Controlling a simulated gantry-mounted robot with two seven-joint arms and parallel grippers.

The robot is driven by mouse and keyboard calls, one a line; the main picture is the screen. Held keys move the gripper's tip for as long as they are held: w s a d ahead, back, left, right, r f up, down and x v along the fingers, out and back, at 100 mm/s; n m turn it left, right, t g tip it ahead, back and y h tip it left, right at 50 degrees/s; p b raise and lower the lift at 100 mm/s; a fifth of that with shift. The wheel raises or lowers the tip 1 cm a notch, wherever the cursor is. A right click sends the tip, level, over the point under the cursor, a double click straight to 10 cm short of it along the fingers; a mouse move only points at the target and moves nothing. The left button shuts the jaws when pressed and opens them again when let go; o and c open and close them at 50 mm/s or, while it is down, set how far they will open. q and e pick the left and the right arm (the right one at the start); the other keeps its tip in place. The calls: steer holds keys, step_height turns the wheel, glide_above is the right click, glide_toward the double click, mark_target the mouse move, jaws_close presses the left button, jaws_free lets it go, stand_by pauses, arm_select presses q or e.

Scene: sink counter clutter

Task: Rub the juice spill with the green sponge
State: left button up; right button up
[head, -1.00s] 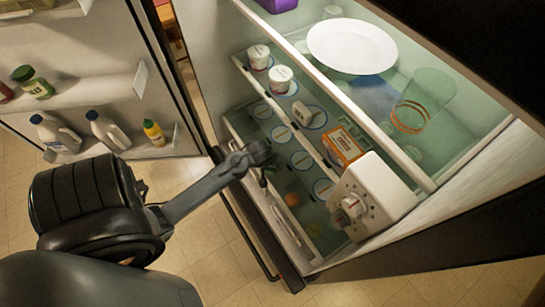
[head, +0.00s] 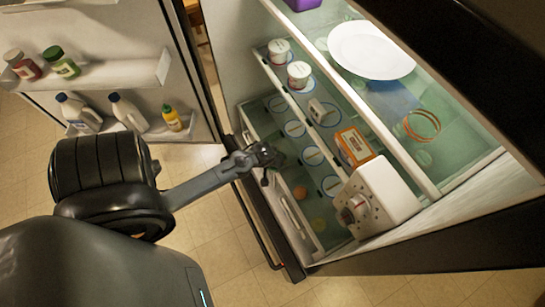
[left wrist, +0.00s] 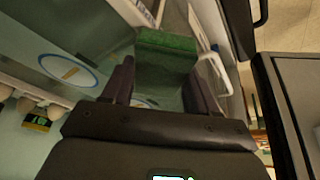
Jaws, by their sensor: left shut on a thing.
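My left gripper (head: 265,158) reaches over the open fridge's lower front edge in the head view. In the left wrist view the left gripper (left wrist: 162,68) is shut on the green sponge (left wrist: 165,45), which sits between its two dark fingers. The sponge cannot be made out in the head view. I cannot pick out the juice spill for certain; a small orange patch (head: 300,192) shows low in the fridge, below and right of the gripper, and may be a fruit. My right gripper is not in view.
The fridge holds white cups (head: 298,74), an orange box (head: 354,146), a white dial box (head: 376,198) and a white plate (head: 371,50) on a glass shelf. The open door (head: 90,75) at left carries bottles and jars. Bare tiled floor (head: 225,265) lies in front.

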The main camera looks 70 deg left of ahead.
arm_select(q)
steer(key=shift+w+d+f, duration=0.1)
steer(key=shift+d+f, duration=0.1)
steer(key=shift+d, duration=0.5)
steer(key=shift+w+f, duration=0.1)
steer(key=shift+w, duration=0.85)
steer(key=shift+w+r, duration=0.2)
steer(key=shift+w, duration=2.2)
steer(key=shift+w+a+r, duration=0.1)
steer(key=shift+w+a, duration=0.05)
steer(key=shift+w, duration=0.25)
steer(key=shift+s, duration=0.1)
steer(key=shift+r, duration=3.05)
steer(key=shift+r, duration=1.5)
